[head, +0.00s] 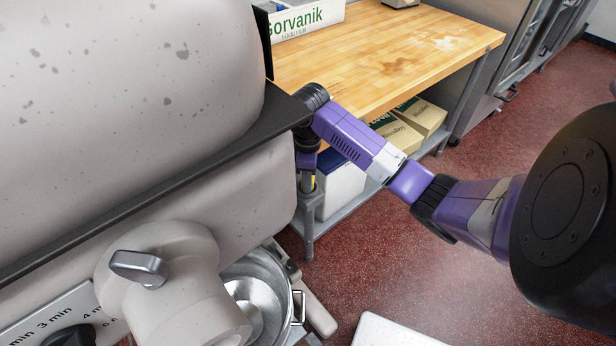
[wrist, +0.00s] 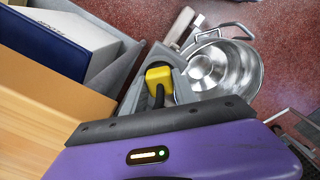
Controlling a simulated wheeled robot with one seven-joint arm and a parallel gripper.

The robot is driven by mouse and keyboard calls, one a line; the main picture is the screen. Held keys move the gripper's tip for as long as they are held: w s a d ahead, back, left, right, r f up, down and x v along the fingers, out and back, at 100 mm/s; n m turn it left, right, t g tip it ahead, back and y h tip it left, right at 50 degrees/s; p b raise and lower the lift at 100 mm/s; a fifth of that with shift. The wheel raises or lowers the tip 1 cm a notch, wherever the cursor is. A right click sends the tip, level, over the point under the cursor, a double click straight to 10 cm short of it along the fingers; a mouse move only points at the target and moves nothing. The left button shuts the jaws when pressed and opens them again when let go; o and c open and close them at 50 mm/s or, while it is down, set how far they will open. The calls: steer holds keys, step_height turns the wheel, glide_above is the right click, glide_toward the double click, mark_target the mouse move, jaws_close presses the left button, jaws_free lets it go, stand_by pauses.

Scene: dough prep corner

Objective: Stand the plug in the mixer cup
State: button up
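My gripper (head: 307,182) hangs pointing down at the end of my purple arm, in front of the wooden table's near corner in the head view. In the wrist view a yellow block (wrist: 158,76) with a black curved part shows just past my purple wrist housing. It may be the plug, but I cannot tell for sure. The fingertips are mostly hidden, so their opening and any hold are unclear. The large pale mixer (head: 170,190) fills the left of the head view. I cannot make out the mixer cup with certainty.
A steel bowl (head: 256,283) stands under the mixer, and also shows in the wrist view (wrist: 236,68). The wooden table (head: 370,50) bears a white Gorvanik crate (head: 305,18). Boxes (head: 420,114) fill its lower shelf. Red floor is open at the right.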

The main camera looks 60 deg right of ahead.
steer(key=o, duration=0.4)
steer(key=shift+r, duration=0.1)
step_height(320, 180, up, 8)
steer(key=p, duration=0.7)
stand_by(0.9)
